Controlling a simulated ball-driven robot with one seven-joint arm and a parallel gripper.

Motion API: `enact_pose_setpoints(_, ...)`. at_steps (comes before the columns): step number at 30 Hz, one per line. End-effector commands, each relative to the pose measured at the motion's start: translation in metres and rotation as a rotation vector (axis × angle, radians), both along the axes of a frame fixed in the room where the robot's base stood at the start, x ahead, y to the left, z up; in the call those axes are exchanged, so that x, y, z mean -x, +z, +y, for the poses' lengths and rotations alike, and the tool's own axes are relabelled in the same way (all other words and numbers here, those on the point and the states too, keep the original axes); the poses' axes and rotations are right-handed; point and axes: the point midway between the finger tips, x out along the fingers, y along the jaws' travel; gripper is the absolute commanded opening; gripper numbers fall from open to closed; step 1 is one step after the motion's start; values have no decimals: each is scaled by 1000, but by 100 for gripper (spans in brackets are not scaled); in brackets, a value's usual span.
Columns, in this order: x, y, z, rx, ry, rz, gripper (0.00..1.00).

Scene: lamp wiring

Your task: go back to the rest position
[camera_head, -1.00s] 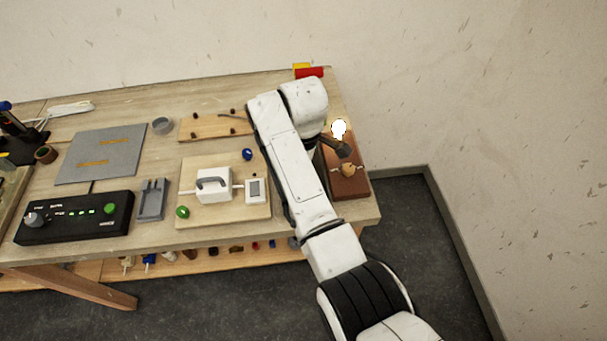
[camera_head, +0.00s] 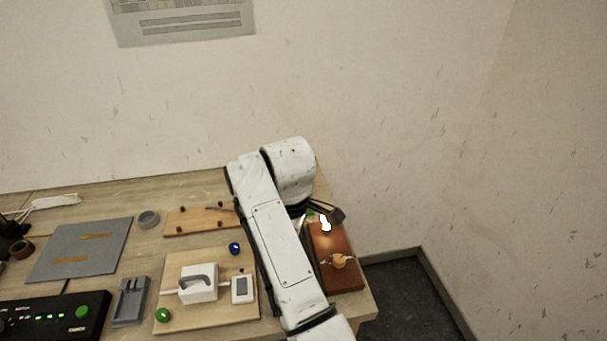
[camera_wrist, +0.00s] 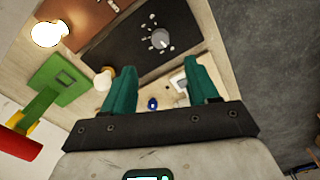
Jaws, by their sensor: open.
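My gripper (camera_wrist: 163,88) shows in the wrist view with its two teal fingers spread apart and nothing between them. In the head view my white arm reaches over the right part of the workbench, and the fingers are not clearly visible. A glowing bulb (camera_head: 325,224) stands at the brown wooden block (camera_head: 344,280) on the bench's right end. The lit bulb also shows at the upper left of the wrist view (camera_wrist: 46,34), apart from the fingers.
A light wooden board (camera_head: 185,318) carries a white switch-like box (camera_head: 199,284) and a small meter (camera_head: 242,289). A grey mat (camera_head: 60,263) and black control box (camera_head: 60,318) lie left. The wrist view shows a black knob panel (camera_wrist: 125,45), green board (camera_wrist: 68,82) and red cylinder (camera_wrist: 18,143).

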Motion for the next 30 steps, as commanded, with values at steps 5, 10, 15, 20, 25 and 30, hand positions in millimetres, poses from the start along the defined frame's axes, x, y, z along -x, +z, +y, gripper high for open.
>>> enact_pose_setpoints(5,1,-9,-10,-5,-33,-7,59)
enact_pose_setpoints(10,12,-48,-61,-36,-212,-48,59)
enact_pose_setpoints(15,41,-87,-130,-88,-474,-114,59)
enact_pose_setpoints(20,82,-110,-191,-140,-722,-175,59)
enact_pose_setpoints(25,137,-119,-248,-198,-979,-239,59)
enact_pose_setpoints(30,187,-112,-286,-252,-1183,-296,59)
